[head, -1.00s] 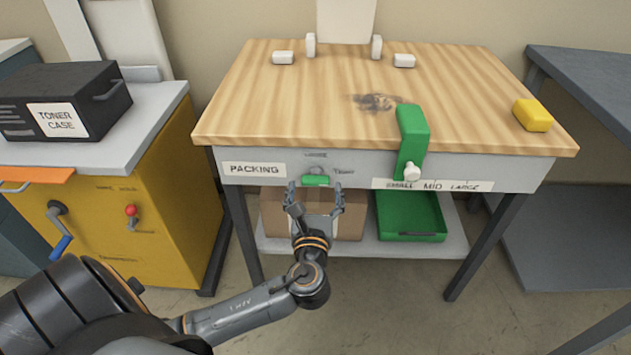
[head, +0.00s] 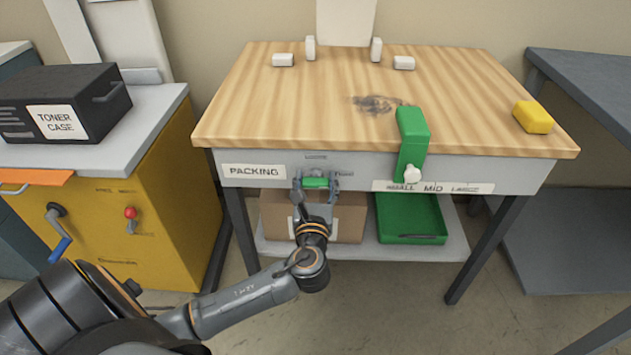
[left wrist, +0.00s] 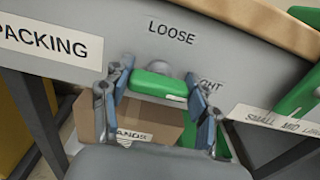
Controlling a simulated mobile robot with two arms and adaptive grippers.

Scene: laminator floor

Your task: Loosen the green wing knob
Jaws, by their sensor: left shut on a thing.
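The green wing knob (head: 316,183) is on the grey front panel of the packing table, below the printed word "LOOSE" and left of a second, partly hidden word. In the left wrist view the knob (left wrist: 160,86) shows as a green bar in front of a round grey boss. My left gripper (head: 316,186) is at the panel, shut on the knob, with one finger at each end of the bar. The left gripper's fingers (left wrist: 160,97) also show in the left wrist view. My right gripper is not in view.
A green stop (head: 411,135) with a white knob hangs over the table's front edge, right of the wing knob. A cardboard box (head: 348,218) and a green tray (head: 408,238) stand on the lower shelf. A yellow cabinet (head: 150,235) stands to the left.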

